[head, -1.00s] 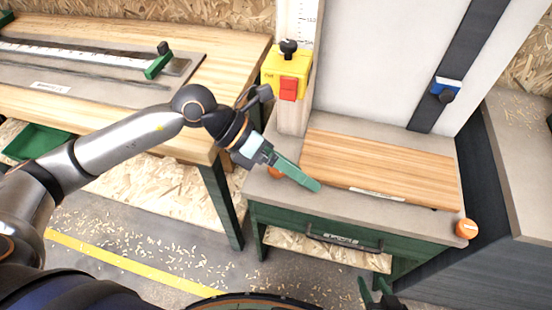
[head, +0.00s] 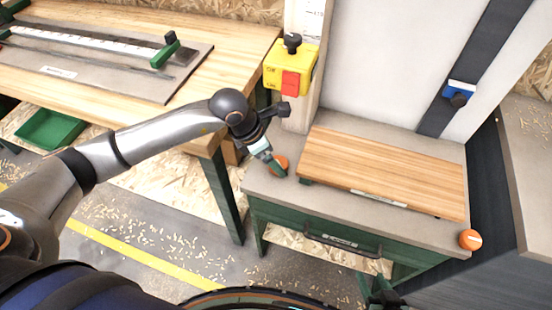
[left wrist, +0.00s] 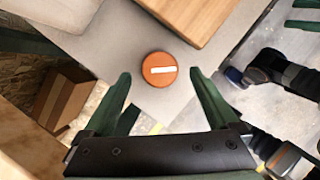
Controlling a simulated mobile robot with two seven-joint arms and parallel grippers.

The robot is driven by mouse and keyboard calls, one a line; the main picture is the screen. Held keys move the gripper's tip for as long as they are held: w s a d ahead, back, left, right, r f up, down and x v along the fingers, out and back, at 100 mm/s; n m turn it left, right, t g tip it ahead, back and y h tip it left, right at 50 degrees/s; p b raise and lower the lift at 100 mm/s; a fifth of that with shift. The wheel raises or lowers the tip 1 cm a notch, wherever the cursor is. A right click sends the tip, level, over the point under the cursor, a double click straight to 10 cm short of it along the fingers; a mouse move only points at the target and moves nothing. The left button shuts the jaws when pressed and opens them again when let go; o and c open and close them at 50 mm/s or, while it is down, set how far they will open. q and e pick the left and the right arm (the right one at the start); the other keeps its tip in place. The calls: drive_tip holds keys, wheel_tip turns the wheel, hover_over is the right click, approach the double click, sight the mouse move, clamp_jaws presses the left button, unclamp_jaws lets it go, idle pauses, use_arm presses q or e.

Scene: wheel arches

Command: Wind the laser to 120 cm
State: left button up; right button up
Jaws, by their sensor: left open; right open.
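An orange round knob (head: 279,165) sits on the left end of the grey bench top, partly behind my left gripper (head: 272,165). In the left wrist view the knob (left wrist: 159,69) shows a white bar across its face. It lies between the spread fingertips of my left gripper (left wrist: 160,75), with gaps at both sides. A second orange knob (head: 470,239) is at the bench's front right corner. My right gripper (head: 381,294) is open and low, in front of the bench. I cannot tell which part is the laser. The scale board (head: 306,20) shows only in part; its numbers are unreadable.
A yellow switch box (head: 290,66) with a red flap stands behind the left knob. A wooden board (head: 384,170) lies on the bench top. A blue-and-black block (head: 459,93) sits on a dark slanted rail. A wooden workbench (head: 120,100) stands at left.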

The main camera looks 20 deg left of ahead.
use_arm(q)
drive_tip(key=shift+x, duration=1.25)
drive_tip(key=c, duration=1.4)
